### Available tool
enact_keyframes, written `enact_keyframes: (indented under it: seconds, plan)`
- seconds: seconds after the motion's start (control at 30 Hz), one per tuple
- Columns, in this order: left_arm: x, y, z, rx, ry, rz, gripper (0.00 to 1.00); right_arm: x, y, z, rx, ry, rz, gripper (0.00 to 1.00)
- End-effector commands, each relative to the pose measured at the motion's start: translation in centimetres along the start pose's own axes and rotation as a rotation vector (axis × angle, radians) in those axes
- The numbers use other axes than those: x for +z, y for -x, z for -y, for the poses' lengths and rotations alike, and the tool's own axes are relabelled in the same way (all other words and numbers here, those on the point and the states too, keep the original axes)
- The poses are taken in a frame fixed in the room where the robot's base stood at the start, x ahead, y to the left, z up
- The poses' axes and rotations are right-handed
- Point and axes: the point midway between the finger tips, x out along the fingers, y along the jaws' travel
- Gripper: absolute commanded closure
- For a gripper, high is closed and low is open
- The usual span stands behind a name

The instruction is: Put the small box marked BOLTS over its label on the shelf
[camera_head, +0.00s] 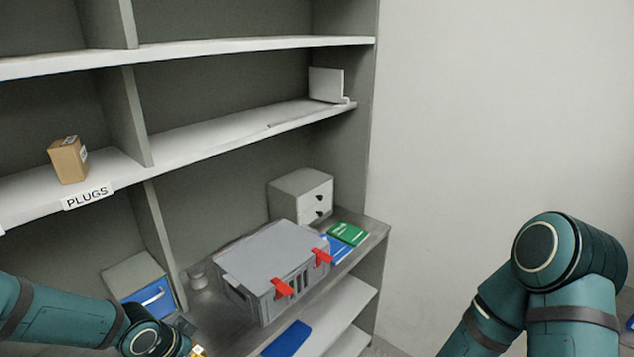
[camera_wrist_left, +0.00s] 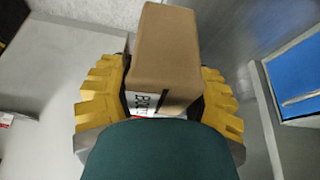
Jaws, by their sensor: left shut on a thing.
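My left gripper (camera_wrist_left: 163,88) has its yellow fingers on both sides of a small brown box (camera_wrist_left: 165,45) and is shut on it. In the head view only a bit of the left gripper shows at the bottom edge, and the held box cannot be made out. The grey shelf (camera_head: 230,132) has a label reading PLUGS (camera_head: 88,197) on a board edge, with another small brown box (camera_head: 69,161) above it. No BOLTS label is readable. My right gripper is out of view.
A grey toolbox (camera_head: 265,258) with red latches stands on the lower counter. Nearby are a small drawer unit (camera_head: 301,194), green and blue packs (camera_head: 346,235), and a blue-fronted box (camera_head: 150,298). A white bracket (camera_head: 327,85) stands on the middle board; much of that board is bare.

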Motion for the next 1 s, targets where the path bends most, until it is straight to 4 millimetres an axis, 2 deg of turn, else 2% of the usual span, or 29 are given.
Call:
enact_keyframes:
  seconds: [0.03, 0.37, 0.7, 0.83, 1.0]
  plan:
    - [-0.3, -0.7, -0.4, -0.008, 0.012, -0.002, 0.90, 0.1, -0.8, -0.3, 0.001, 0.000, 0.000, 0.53]
    - [-1.7, -2.7, -2.2, -0.074, 0.167, -0.003, 0.90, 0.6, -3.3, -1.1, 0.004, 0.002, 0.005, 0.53]
    - [-4.4, -5.2, -4.3, -0.178, 0.424, -0.005, 0.90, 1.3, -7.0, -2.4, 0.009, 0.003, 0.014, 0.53]
    - [-5.3, -5.5, -4.8, -0.210, 0.503, -0.004, 0.90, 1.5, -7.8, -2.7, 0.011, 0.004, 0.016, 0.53]
    - [-4.7, -6.2, -5.3, -0.230, 0.537, 0.004, 0.90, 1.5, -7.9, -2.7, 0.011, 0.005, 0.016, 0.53]
